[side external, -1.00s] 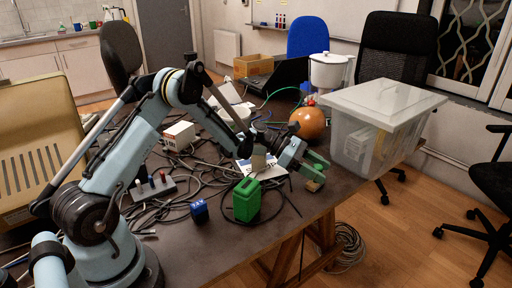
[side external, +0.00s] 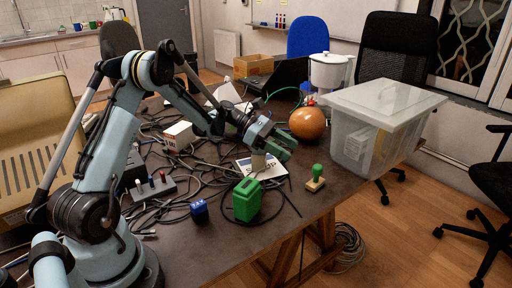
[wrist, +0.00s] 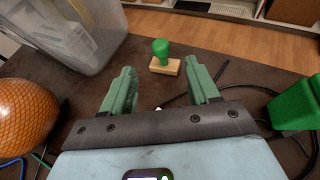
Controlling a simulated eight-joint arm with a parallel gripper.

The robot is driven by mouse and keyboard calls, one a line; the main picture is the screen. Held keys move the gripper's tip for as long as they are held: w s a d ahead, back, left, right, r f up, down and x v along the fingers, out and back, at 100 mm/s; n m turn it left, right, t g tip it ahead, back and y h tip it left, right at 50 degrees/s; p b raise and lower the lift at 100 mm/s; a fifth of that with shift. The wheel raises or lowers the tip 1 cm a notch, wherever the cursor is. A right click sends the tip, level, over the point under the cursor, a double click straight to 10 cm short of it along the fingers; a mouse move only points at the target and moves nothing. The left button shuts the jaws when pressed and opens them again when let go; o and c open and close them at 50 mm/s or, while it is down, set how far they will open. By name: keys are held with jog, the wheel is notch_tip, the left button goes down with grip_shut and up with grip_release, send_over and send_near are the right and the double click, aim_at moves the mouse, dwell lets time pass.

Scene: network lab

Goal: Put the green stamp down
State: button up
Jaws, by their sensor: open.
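The green stamp (side external: 316,178) stands upright on its wooden base near the table's right edge. In the wrist view the stamp (wrist: 161,58) is beyond the fingertips, apart from them, with its green knob up. My gripper (side external: 285,146) is open and empty, raised above the table behind and to the left of the stamp. In the wrist view the two green fingers of my gripper (wrist: 166,82) are spread apart with nothing between them.
An orange ball (side external: 307,123) and a clear plastic box (side external: 384,110) are behind the stamp. Cables (side external: 165,212) cover much of the table's left and middle.

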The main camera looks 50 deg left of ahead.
jog(key=s+d+r+m+y, duration=0.2)
jog(key=s+d+m+y, duration=0.1)
jog(key=s+m, duration=0.3)
jog(key=s+d+r+m+y, duration=0.2)
jog(key=s+m+y, duration=0.2)
jog(key=m, duration=0.5)
jog(key=s+d+r+m+y, duration=0.2)
jog(key=s+d+m+y, duration=0.1)
jog(key=s+m, duration=0.4)
jog(key=shift+s+d+y, duration=0.35)
jog(key=shift+s+y, duration=0.15)
jog(key=shift+s, duration=0.05)
jog(key=shift+s+a+m+y, duration=0.1)
jog(key=shift+s+m+y, duration=0.3)
jog(key=shift+m, duration=0.7)
